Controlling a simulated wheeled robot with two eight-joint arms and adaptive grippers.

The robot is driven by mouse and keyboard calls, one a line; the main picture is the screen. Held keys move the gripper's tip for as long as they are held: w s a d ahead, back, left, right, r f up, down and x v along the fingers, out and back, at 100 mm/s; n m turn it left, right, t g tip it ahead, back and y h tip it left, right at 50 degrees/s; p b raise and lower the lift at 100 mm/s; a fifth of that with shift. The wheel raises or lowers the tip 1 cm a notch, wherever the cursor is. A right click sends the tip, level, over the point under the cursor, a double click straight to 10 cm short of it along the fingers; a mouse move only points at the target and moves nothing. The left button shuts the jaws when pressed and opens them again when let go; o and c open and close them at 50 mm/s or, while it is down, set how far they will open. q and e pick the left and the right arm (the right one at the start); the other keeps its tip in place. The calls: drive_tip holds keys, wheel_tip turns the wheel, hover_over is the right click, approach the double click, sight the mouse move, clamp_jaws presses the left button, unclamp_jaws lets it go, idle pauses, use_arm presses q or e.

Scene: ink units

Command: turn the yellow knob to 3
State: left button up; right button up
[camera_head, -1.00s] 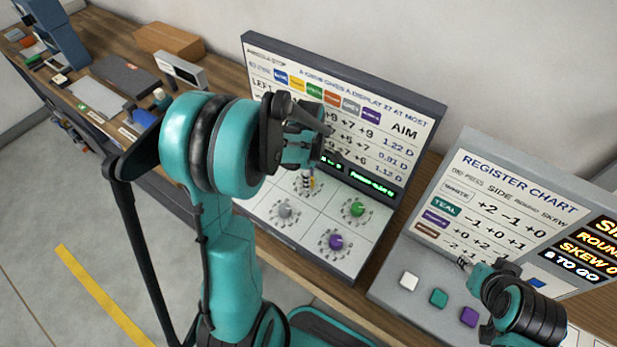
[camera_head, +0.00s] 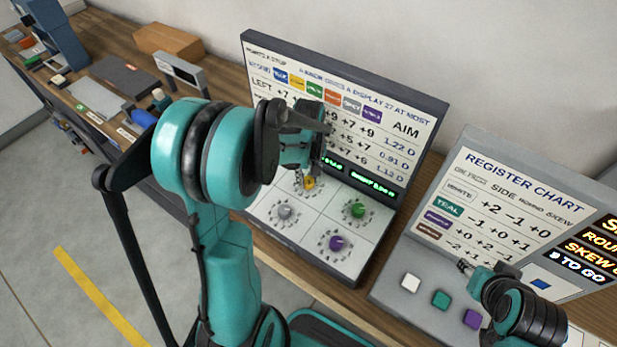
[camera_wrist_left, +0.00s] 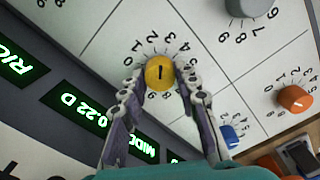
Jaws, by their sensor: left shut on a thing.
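The yellow knob (camera_wrist_left: 160,73) sits on the white dial panel, ringed by printed numerals. Its black mark runs nearly up and down in the left wrist view, its upper end toward the numerals 3 and 4; I cannot tell the exact reading. My left gripper (camera_wrist_left: 162,78) is shut on the knob, one finger on each side. In the head view the left gripper (camera_head: 308,178) partly hides the knob (camera_head: 309,183). My right gripper (camera_head: 464,266) is over the register chart console, well away from the knob; its jaws are too small to read.
Close by are a grey knob (camera_head: 284,212), a green knob (camera_head: 357,209) and a purple knob (camera_head: 337,243). Orange (camera_wrist_left: 295,98) and blue (camera_wrist_left: 231,135) knobs show in the wrist view. The upright chart board (camera_head: 440,112) rises behind. White, teal and purple buttons are at right.

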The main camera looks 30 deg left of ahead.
sight(309, 180)
use_arm(q)
drive_tip(key=shift+m, duration=1.2)
drive_tip(key=o, duration=1.2)
drive_tip(key=shift+c, duration=0.2)
wheel_tip(309, 180, up, 12)
drive_tip(key=s+d+f+m+t+b, duration=0.1)
drive_tip(key=s+d+m+t+b, duration=0.1)
drive_tip(key=s+d+m+t, duration=0.5)
drive_tip(key=s+d+m, duration=0.1)
drive_tip(key=s+d, duration=0.2)
drive_tip(key=s, duration=0.1)
drive_tip(key=shift+s+d+f, duration=0.2)
drive_tip(key=shift+d+f, duration=0.1)
drive_tip(key=shift+f, duration=0.1)
